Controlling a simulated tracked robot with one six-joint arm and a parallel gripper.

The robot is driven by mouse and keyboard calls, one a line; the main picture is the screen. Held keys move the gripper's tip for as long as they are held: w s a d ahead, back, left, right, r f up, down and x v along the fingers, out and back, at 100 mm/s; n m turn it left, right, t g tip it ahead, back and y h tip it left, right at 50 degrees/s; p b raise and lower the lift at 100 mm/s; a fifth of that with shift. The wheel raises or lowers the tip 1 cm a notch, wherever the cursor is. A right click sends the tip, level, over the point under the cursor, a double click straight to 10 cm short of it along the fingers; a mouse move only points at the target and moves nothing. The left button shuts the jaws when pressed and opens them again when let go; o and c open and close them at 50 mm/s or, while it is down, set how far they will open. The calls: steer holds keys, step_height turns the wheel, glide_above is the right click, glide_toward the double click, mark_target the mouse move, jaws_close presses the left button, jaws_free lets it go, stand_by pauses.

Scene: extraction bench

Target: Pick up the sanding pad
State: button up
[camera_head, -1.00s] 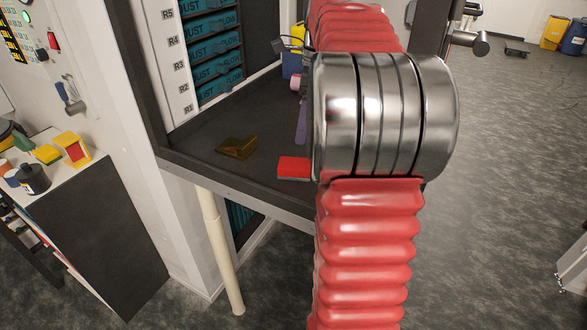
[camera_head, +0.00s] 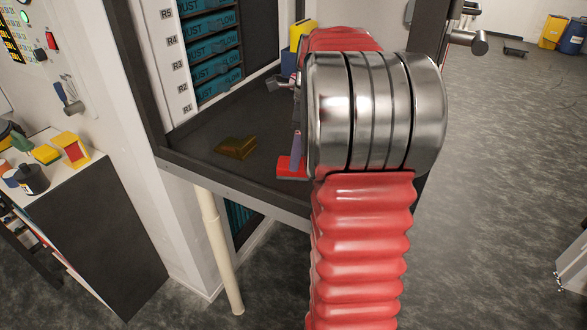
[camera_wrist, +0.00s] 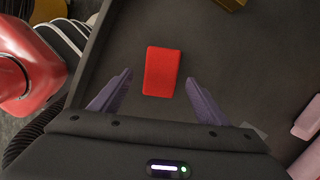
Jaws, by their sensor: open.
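A red rectangular block, which I take to be the sanding pad (camera_wrist: 163,72), lies flat on the dark bench surface. In the wrist view it sits between and slightly beyond the two purple fingers of my gripper (camera_wrist: 159,80), with clear gaps on both sides. My gripper is open and empty. In the head view the red pad (camera_head: 290,166) lies near the bench's front edge, partly hidden by my arm, and a purple finger (camera_head: 297,145) shows in front of it. Height above the pad is hard to tell.
A brown-yellow wedge (camera_head: 236,148) lies left of the pad on the bench (camera_head: 200,150). A pink object (camera_wrist: 308,122) is at the right edge of the wrist view. A yellow box (camera_head: 302,34) stands behind. A rack of teal units (camera_head: 214,50) rises at the back left.

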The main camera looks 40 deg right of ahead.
steer(key=shift+w+a+f, duration=0.1)
steer(key=shift+w+f, duration=0.1)
steer(key=shift+f, duration=1.1)
steer(key=shift+w+a+f, duration=0.1)
steer(key=shift+w+f, duration=0.1)
steer(key=shift+f, duration=1.05)
steer(key=shift+f, duration=0.1)
steer(key=c, duration=1.2)
step_height(320, 180, up, 10)
steer(key=shift+r, duration=0.15)
